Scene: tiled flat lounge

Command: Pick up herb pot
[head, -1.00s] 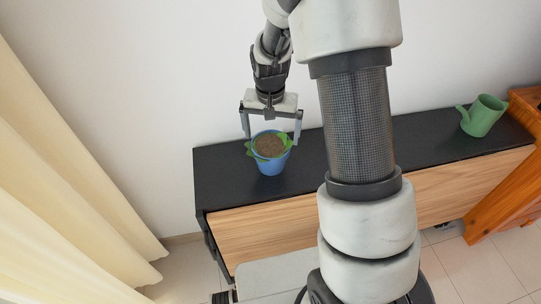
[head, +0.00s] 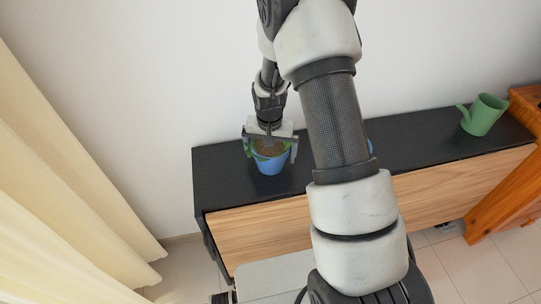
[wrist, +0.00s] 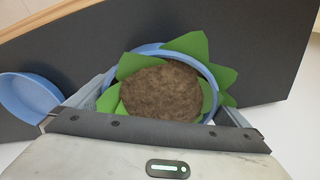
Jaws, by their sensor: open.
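The herb pot (head: 271,167) is a blue pot with brown soil and green leaves. It stands upright on the black top of a low cabinet. In the wrist view the pot (wrist: 162,90) shows from above, with leaves over its rim. My gripper (head: 270,151) is open, pointing down over the pot, with one finger on each side of it. In the wrist view my gripper (wrist: 167,88) has the pot between its fingers. I cannot tell whether the fingers touch the pot.
The cabinet's black top (head: 225,180) is clear left of the pot. A blue round dish (wrist: 28,97) lies beside the pot; my arm mostly hides it in the head view. A green watering can (head: 484,115) stands far right. A cream curtain (head: 70,190) hangs left; a wall is behind.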

